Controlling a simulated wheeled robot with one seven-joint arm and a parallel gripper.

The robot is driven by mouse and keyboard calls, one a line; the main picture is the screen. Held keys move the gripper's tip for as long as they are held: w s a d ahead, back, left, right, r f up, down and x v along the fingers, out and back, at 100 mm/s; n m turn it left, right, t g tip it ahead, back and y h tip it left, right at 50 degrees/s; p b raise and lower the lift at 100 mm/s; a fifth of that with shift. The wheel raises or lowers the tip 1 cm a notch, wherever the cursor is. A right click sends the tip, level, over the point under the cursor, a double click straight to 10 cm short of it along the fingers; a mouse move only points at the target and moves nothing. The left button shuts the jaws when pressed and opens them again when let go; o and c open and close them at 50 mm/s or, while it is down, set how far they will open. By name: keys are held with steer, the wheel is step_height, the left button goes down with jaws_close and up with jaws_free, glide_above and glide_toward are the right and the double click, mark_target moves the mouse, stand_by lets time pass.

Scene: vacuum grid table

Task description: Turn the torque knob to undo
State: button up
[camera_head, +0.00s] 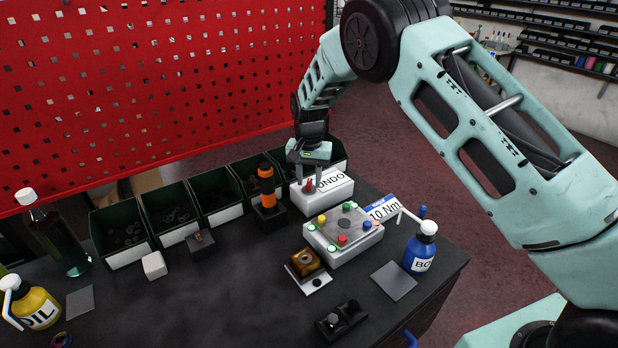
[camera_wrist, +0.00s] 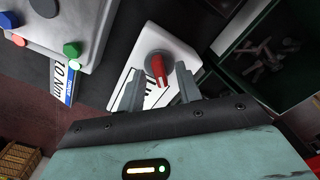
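The torque knob (camera_head: 308,185) is red and sits on a white box (camera_head: 335,194) at the back of the table; the visible label ends in "NDO". In the wrist view the red knob (camera_wrist: 158,69) stands on a grey round base. My gripper (camera_head: 309,178) points down over the box. In the wrist view my gripper (camera_wrist: 160,88) is open, with one finger to each side of the knob. Gaps show between the fingers and the knob, and I cannot see contact. Part of the label is hidden by the gripper.
A panel with coloured buttons (camera_head: 348,252) stands in front of the box, beside a "10 Nm" sign (camera_head: 384,208). Green bins (camera_head: 125,257) line the back, and an orange-topped tool (camera_head: 267,183) stands left of the box. A blue bottle (camera_head: 420,250) is at the right.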

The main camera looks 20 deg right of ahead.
mark_target(309, 182)
step_height(309, 182, up, 17)
steer(key=b, duration=0.3)
steer(key=shift+r+b, duration=0.2)
steer(key=shift+b, duration=0.1)
